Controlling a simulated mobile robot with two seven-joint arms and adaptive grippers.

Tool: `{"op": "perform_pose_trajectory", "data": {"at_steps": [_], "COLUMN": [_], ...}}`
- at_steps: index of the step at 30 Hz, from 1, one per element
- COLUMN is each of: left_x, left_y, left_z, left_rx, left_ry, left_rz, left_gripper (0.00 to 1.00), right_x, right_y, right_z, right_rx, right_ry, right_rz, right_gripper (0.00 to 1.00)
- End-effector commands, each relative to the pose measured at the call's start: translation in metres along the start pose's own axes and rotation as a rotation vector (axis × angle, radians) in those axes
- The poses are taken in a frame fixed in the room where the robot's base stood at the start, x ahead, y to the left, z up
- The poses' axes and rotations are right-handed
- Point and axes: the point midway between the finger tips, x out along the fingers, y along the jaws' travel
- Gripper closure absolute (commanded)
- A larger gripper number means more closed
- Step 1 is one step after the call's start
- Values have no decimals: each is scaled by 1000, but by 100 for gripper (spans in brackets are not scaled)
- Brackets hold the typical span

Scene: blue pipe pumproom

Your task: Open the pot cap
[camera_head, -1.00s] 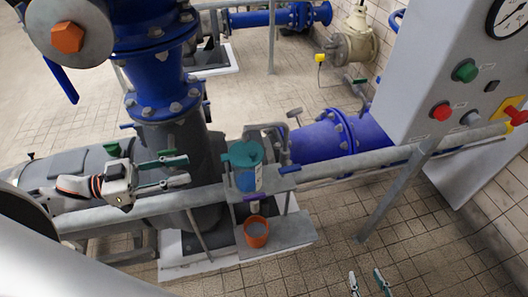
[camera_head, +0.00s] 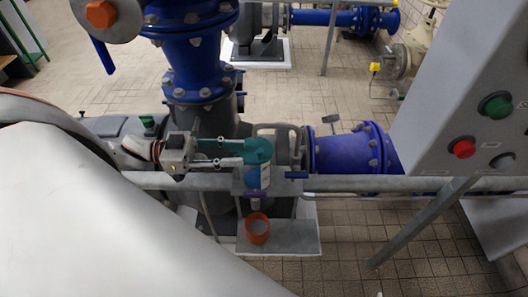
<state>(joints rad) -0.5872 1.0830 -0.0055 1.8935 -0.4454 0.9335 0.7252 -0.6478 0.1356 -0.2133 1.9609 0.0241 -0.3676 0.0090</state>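The pot (camera_head: 264,178) is a small blue container upright on a grey bracket by the railing, centre of the head view. Its teal cap (camera_head: 259,150) sits on top. My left gripper (camera_head: 241,152) comes in from the left at cap height. Its two fingers are apart, and their tips reach the cap's left edge. I cannot tell whether they touch it. Only a tiny tip at the bottom edge, right of centre, may belong to my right gripper; its state does not show.
An orange cup (camera_head: 257,229) stands on a lower grey plate (camera_head: 291,238). A grey railing (camera_head: 400,184) crosses the view. A blue pipe (camera_head: 345,152) lies behind it. A grey control cabinet (camera_head: 440,125) with buttons is at right.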

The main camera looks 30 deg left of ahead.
Motion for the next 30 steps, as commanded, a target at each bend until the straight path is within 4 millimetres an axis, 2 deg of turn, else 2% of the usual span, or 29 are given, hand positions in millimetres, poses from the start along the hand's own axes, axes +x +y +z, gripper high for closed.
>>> {"op": "perform_pose_trajectory", "data": {"at_steps": [9, 15, 28, 29, 30], "left_x": [43, 62, 70, 70, 70], "left_y": [0, 0, 0, 0, 0], "left_z": [-2, -2, 0, 0, 0], "left_rx": [2, 1, 0, 0, 0], "left_ry": [5, 4, 1, 1, 1], "left_rz": [2, 1, 1, 1, 1], "left_gripper": [69, 69, 69, 74, 84], "right_x": [0, -1, -1, -1, -1], "right_y": [-1, 0, 1, 1, 1], "right_z": [2, 1, 1, 1, 1], "right_rx": [1, -1, -4, -4, -4], "right_ry": [-2, -1, -1, -1, -1], "right_rz": [-1, -1, 0, 0, 0], "right_gripper": [60, 60, 60, 60, 60]}}
